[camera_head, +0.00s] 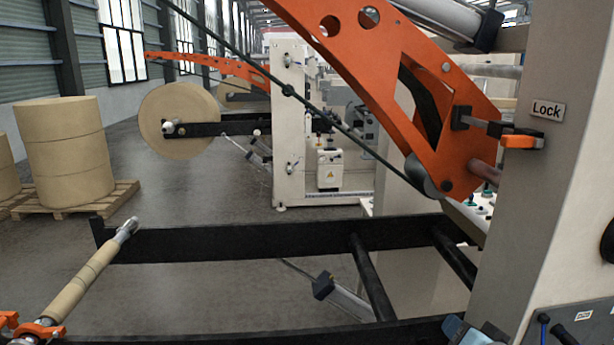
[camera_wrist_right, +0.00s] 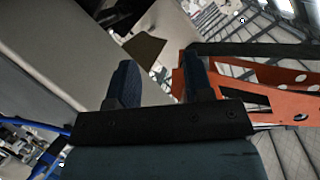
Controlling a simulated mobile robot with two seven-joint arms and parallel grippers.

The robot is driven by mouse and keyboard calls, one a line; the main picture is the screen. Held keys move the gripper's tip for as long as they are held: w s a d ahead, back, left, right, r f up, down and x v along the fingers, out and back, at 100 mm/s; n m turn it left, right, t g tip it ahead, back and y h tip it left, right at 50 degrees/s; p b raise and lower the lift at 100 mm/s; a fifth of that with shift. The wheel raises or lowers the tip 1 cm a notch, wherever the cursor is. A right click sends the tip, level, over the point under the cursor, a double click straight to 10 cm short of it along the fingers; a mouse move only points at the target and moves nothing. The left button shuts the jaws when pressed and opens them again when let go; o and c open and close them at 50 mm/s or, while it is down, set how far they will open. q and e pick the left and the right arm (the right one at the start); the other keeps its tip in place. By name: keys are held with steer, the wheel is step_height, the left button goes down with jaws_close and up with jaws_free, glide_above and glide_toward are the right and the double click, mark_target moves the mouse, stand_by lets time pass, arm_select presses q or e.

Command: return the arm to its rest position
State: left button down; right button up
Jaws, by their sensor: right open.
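My right gripper (camera_head: 470,331) shows at the bottom edge of the head view, right of centre, partly cut off by the frame. In the right wrist view its two dark blue fingers (camera_wrist_right: 158,82) stand apart with nothing between them. It is open and empty. In the head view it is below the orange swing arm (camera_head: 405,95) and left of the grey electrical box (camera_head: 585,325). My left gripper is not in view.
A beige machine column (camera_head: 560,170) with a "Lock" label (camera_head: 547,109) and an orange-handled latch (camera_head: 518,141) stands at the right. Black frame beams (camera_head: 270,240) cross the front. A shaft (camera_head: 85,275) lies at lower left. Kraft rolls (camera_head: 65,150) stand on a pallet (camera_head: 110,203).

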steer(key=s+a+f+n+g+y, duration=0.1)
steer(key=s+a+f+n, duration=0.3)
steer(key=s+f, duration=0.7)
steer(key=s+a+f+n+g+y, duration=0.1)
steer(key=s+a+f+n, duration=0.4)
steer(key=s+f, duration=0.7)
step_height(320, 180, down, 4)
steer(key=shift+a+f+g+y, duration=0.1)
steer(key=shift+a+g+y, duration=0.2)
steer(key=shift+a+g, duration=0.25)
steer(key=shift+s+d, duration=0.1)
steer(key=shift+d, duration=0.1)
